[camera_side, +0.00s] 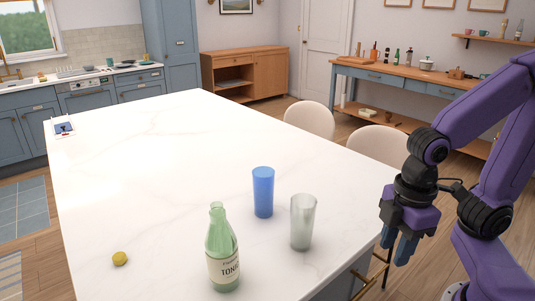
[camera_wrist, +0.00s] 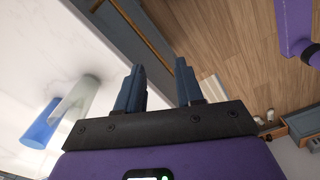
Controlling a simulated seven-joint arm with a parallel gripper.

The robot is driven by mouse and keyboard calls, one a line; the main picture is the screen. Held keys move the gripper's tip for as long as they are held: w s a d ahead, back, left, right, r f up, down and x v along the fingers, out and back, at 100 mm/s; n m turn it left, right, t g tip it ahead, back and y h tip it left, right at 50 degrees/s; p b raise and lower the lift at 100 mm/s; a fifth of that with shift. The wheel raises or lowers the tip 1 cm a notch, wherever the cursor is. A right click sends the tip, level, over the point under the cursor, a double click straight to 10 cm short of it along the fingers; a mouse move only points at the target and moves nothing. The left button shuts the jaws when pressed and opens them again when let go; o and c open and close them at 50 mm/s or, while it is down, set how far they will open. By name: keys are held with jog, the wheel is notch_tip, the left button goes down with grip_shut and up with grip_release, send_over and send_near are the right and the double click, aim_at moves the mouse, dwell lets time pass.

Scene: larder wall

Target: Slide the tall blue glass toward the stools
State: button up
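The tall blue glass (camera_side: 263,192) stands upright on the white marble table (camera_side: 150,150). It also shows in the wrist view (camera_wrist: 40,127) at the left, partly behind the clear glass. The stools are pale and rounded: one (camera_side: 309,118) at the table's far right edge and another (camera_side: 378,145) nearer to my arm. My gripper (camera_side: 397,246) hangs just off the table's right edge, to the right of both glasses and touching neither. In the wrist view its two fingers (camera_wrist: 160,72) are apart with nothing between them.
A clear frosted glass (camera_side: 302,222) stands between the blue glass and my gripper. A small card (camera_side: 64,129) lies far left. The table's middle and back are clear.

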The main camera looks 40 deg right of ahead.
jog(key=w+a+r+n, duration=0.1)
jog(key=w+a+r, duration=0.1)
jog(key=w, duration=0.4)
jog(key=w+a+r, duration=0.2)
jog(key=w+a, duration=0.1)
jog(key=w, duration=0.2)
notch_tip(320, 180, up, 6)
jog(key=r+n, duration=0.1)
jog(key=n, duration=0.2)
send_over(264, 193)
jog(key=s, duration=0.1)
jog(key=shift+w+d+f, duration=0.15)
jog(key=shift+d, duration=0.65)
jog(key=shift+f, duration=0.15)
notch_tip(264, 193, down, 17)
jog(key=shift+w, duration=0.2)
jog(key=shift+f, duration=0.1)
grip_shut()
